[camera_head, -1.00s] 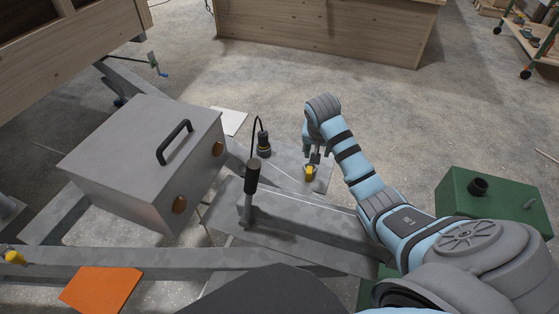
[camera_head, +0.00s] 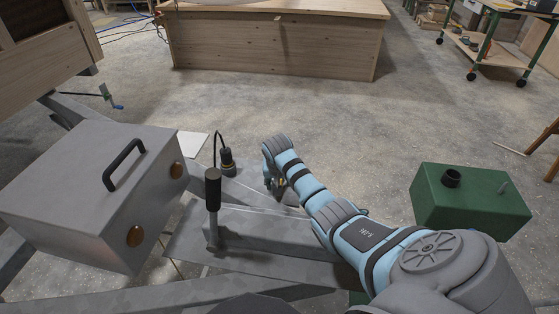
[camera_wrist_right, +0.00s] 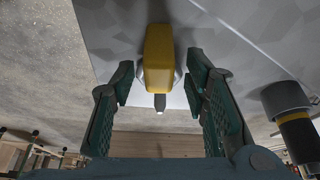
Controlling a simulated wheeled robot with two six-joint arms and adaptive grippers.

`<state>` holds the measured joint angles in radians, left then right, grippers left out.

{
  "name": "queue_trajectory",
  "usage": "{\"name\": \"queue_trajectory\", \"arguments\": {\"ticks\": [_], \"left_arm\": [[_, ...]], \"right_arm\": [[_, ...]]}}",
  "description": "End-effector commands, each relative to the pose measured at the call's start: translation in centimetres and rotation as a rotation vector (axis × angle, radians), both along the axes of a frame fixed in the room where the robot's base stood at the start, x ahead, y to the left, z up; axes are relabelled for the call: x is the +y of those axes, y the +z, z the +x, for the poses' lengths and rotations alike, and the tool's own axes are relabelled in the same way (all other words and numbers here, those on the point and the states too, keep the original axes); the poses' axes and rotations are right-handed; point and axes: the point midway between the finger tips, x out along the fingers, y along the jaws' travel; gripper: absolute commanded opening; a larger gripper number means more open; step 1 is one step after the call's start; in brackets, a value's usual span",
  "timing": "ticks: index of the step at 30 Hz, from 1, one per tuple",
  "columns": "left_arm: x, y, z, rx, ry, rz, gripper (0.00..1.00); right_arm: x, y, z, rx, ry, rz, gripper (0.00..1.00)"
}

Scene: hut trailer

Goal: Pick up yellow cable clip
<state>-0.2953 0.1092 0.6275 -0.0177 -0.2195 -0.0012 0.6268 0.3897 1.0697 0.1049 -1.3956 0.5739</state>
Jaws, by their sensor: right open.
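The yellow cable clip (camera_wrist_right: 158,58) shows as a yellow block on a grey metal plate in the right wrist view. A rounded grey part and a small dark tip show at its lower end. My right gripper (camera_wrist_right: 160,82) is open, with a green-padded finger on either side of the clip's lower end. I see a gap on both sides and cannot tell any contact. In the head view the right gripper (camera_head: 274,185) is low over the plate, and the clip is mostly hidden by it. My left gripper is not in view.
A black cylindrical connector (camera_head: 227,160) with a cable stands left of the gripper; it also shows in the wrist view (camera_wrist_right: 293,120). A black-handled lever (camera_head: 213,195) rises nearer. A grey metal box (camera_head: 85,200) is at the left, a green box (camera_head: 470,198) at the right.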

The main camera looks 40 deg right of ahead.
Motion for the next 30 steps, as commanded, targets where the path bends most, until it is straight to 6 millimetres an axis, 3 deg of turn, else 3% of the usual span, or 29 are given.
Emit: {"name": "queue_trajectory", "arguments": {"ticks": [4, 12, 21, 26, 30], "left_arm": [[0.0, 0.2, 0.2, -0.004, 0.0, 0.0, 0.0], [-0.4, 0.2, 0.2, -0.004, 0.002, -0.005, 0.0], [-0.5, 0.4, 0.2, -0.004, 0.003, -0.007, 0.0], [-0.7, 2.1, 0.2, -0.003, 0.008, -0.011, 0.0], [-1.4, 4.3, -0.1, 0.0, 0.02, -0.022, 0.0]], "right_arm": [[0.0, 0.3, 0.0, -0.001, 0.0, -0.001, 0.4], [-0.1, 0.3, 0.0, -0.001, 0.0, -0.001, 0.0], [-0.1, 0.6, 0.0, -0.002, -0.001, -0.001, 0.0], [-0.1, 3.9, 0.1, -0.004, -0.001, -0.002, 0.0], [-0.1, 9.0, 0.1, -0.005, -0.001, -0.003, 0.0]]}}
